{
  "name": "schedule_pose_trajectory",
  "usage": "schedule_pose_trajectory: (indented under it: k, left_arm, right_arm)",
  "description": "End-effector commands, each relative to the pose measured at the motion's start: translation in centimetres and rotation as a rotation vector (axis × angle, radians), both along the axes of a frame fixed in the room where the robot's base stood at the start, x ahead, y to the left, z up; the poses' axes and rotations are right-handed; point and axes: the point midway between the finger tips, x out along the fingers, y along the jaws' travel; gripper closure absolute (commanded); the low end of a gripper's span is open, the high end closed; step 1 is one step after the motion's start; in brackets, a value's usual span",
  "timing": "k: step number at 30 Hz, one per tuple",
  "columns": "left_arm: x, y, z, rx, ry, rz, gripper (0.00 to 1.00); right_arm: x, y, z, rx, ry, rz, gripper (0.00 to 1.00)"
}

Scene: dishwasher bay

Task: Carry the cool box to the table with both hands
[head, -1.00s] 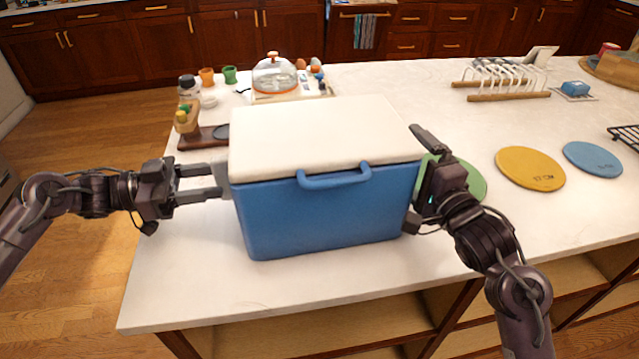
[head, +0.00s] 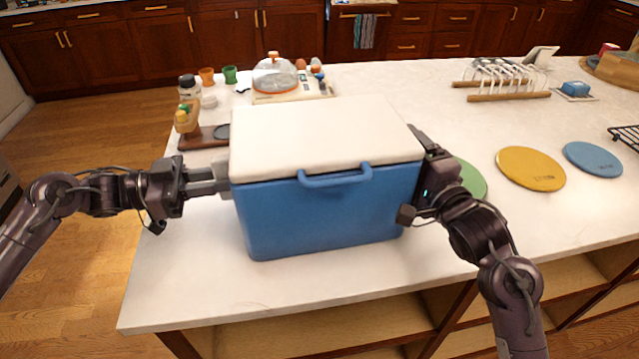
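The blue cool box (head: 325,215) with its white lid (head: 315,135) shut stands upright on the white countertop (head: 240,290). A blue handle (head: 335,178) shows on its front. My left gripper (head: 208,181) is at the box's left side, its fingers close together on the grey side handle, which they mostly cover. My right gripper (head: 428,150) is against the box's right side. Its fingertips are partly hidden by the box and its own body, so its grip cannot be told.
Behind the box are a glass dome (head: 275,75), a bottle (head: 188,88) and small cups. To the right lie a green disc (head: 470,180), a yellow disc (head: 530,169) and a blue disc (head: 592,158). A white rack (head: 505,75) stands further back. The front counter strip is clear.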

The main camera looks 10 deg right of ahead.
Motion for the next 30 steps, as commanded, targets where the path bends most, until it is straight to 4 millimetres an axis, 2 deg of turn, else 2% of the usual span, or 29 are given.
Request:
schedule_pose_trajectory:
  k: [8,22,30]
  left_arm:
    - [0.1,0.1,0.9,-0.003,-0.005,0.001,1.00]
    - [0.1,0.1,4.9,-0.003,-0.006,0.002,1.00]
    - [0.1,0.1,5.3,-0.003,-0.006,0.002,1.00]
  right_arm:
    - [0.0,0.0,0.9,0.001,-0.005,0.000,0.47]
    - [0.0,0.0,4.8,0.000,-0.005,-0.001,0.47]
    - [0.0,0.0,5.3,0.000,-0.005,-0.001,0.47]
